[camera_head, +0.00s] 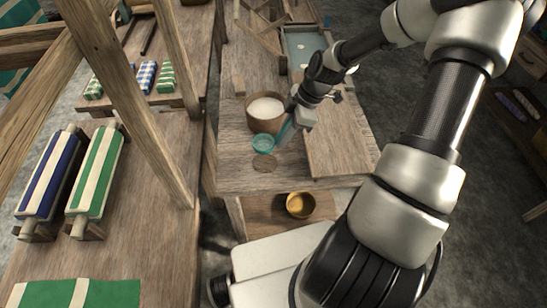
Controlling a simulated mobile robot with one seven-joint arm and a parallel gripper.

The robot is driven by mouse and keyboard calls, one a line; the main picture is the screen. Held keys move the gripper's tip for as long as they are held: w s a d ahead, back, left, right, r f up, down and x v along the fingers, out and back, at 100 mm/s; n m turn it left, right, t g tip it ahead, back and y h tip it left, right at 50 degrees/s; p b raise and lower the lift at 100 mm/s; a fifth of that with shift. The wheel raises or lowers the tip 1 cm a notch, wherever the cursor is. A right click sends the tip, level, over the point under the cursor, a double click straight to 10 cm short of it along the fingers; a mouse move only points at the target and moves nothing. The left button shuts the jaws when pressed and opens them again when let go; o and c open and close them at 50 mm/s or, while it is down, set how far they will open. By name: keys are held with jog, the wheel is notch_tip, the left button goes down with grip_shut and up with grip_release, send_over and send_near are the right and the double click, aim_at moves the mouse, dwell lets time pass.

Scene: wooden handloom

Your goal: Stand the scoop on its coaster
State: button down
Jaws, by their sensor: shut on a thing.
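The teal scoop (263,143) hangs at the end of my gripper (286,135), which is shut on its handle. The scoop's round bowl end points left and toward the camera. A thin brown disc, which looks like the coaster (265,163), lies on the wooden table just in front of the scoop's bowl end. The scoop appears above the table, close to the coaster; the exact gap between them cannot be told. My gripper and wrist hide part of the scoop's handle.
A wooden bowl of white material (267,112) stands just behind the scoop. A raised wooden board (338,140) lies to the right. A yellow bowl (300,205) sits on a lower shelf. A loom post (145,110) rises at the left.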

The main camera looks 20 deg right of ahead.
notch_tip(320, 180, down, 8)
jog(key=shift+r, duration=0.15)
dwell(0.3)
jog(key=c, duration=1.7)
grip_release()
jog(key=shift+c, duration=0.2)
jog(key=v, duration=1.2)
jog(key=shift+a+r, duration=0.1)
